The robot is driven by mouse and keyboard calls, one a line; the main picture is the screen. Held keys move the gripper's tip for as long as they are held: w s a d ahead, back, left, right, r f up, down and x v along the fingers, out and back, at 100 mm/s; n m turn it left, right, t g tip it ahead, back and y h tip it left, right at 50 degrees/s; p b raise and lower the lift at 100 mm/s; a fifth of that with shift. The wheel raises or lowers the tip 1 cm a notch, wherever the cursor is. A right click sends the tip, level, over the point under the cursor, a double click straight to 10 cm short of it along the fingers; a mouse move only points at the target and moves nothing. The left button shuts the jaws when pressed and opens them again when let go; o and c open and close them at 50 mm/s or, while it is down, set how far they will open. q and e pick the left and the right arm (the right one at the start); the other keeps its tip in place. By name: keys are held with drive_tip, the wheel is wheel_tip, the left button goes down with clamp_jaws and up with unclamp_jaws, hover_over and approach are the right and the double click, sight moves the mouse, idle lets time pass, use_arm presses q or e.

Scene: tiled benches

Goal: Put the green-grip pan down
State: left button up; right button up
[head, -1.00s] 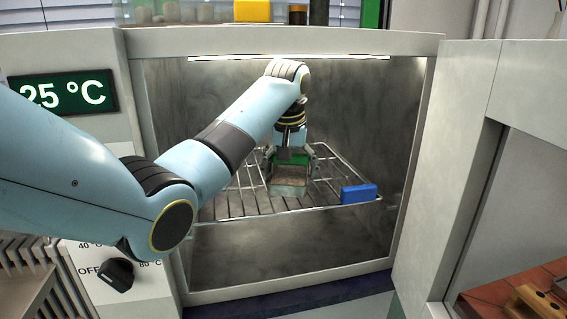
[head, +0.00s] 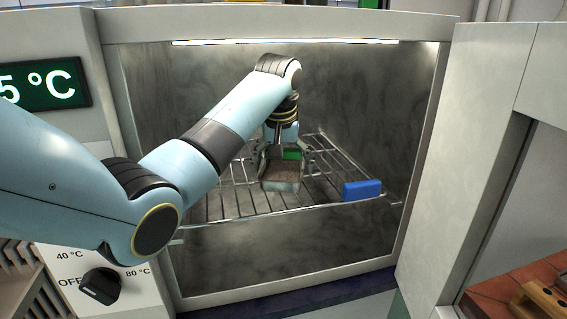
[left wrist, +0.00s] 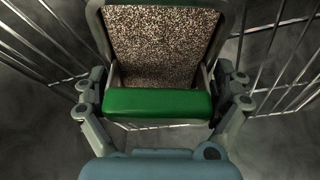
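The green-grip pan is a small grey tray with a speckled brown filling (head: 282,172) and a green grip (head: 291,154). It is inside the chamber, over the middle of the wire rack (head: 240,200). My left gripper (left wrist: 160,95) has one finger at each end of the green grip and appears shut on it. The pan looks about level and close to the rack. Whether its underside touches the wires is hidden. My right gripper is not in view.
A blue block (head: 361,190) lies on the rack's front right. Chamber walls enclose the rack on both sides. The open door (head: 470,140) stands to the right. A dial (head: 100,286) and a temperature display (head: 45,84) are at the left. Rack wires left of the pan are bare.

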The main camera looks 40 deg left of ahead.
use_arm(q)
drive_tip(key=shift+d+r, duration=0.1)
drive_tip(key=shift+r, duration=0.25)
drive_tip(key=s+d+b, duration=0.1)
drive_tip(key=s, duration=0.2)
drive_tip(key=s+d+b, duration=0.1)
drive_tip(key=s+d, duration=0.1)
drive_tip(key=s+d+b, duration=0.1)
drive_tip(key=s, duration=0.2)
drive_tip(key=shift+s+d+r+b, duration=0.15)
drive_tip(key=shift+s+r+b, duration=0.15)
drive_tip(key=shift+s+d+r+p, duration=0.15)
drive_tip(key=shift+s+d+p, duration=0.15)
drive_tip(key=shift+s, duration=0.2)
drive_tip(key=shift+s+d+r+p, duration=0.1)
drive_tip(key=shift+s+d+p, duration=0.1)
drive_tip(key=shift+s+p, duration=0.2)
drive_tip(key=shift+s+d, duration=0.1)
drive_tip(key=shift+s, duration=0.25)
drive_tip(key=shift+f, duration=0.1)
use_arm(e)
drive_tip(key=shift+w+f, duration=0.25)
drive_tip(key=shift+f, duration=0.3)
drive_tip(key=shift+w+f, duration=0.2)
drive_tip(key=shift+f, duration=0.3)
